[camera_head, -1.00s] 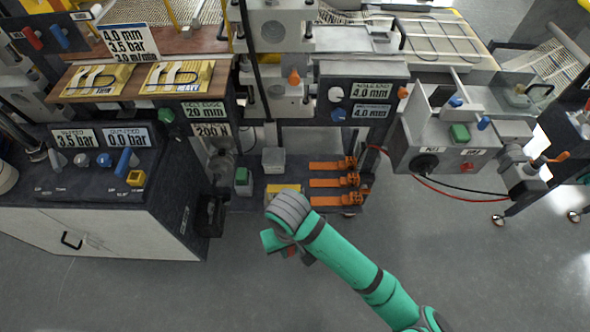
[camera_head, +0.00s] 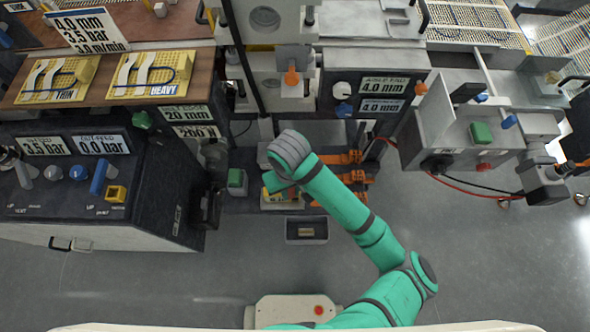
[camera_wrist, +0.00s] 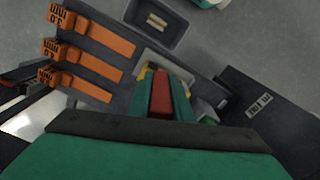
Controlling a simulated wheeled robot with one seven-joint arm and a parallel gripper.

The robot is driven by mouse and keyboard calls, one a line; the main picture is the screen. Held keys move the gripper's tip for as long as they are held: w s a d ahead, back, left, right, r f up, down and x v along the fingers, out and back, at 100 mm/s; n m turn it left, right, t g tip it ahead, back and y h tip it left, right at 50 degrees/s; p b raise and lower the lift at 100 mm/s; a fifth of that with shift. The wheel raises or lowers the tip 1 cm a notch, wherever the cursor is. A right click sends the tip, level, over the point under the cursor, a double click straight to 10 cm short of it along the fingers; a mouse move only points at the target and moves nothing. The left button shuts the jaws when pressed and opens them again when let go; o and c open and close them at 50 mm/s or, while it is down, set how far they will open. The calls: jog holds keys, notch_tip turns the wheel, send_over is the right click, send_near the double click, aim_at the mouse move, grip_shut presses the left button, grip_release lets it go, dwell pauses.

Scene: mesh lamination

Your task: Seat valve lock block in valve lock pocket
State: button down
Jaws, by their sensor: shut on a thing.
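In the wrist view a red block (camera_wrist: 162,92), which I take as the valve lock block, sits between the two green fingers of my gripper (camera_wrist: 163,82). The gripper is shut on it, above the bench shelf. In the head view my gripper (camera_head: 275,187) is low in the middle, largely covered by my wrist, and the block cannot be made out there. A yellow square frame (camera_head: 115,194) on the left control panel looks like the valve lock pocket. It stands right of a blue lever (camera_head: 98,177), well left of my gripper.
A yellow-and-white fixture (camera_head: 282,199) lies close beneath my gripper. A grey bin (camera_head: 306,230) with pale bars is in front. Orange clamps (camera_wrist: 100,38) and a green-topped block (camera_head: 237,180) flank it. A dark cabinet (camera_head: 165,190) edge lies between gripper and panel.

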jog(key=w+f, duration=0.2)
jog(key=w, duration=0.1)
jog(key=w+f, duration=0.5)
jog(key=w, duration=0.2)
jog(key=shift+d+f, duration=0.15)
jog(key=shift+d, duration=0.25)
jog(key=shift+w+d+f, duration=0.2)
jog(key=shift+w+f, duration=0.1)
jog(key=shift+f, duration=0.15)
jog(key=shift+w+f, duration=0.1)
jog(key=shift+f, duration=1.65)
jog(key=shift+f, duration=0.15)
jog(key=c, duration=1.6)
grip_release()
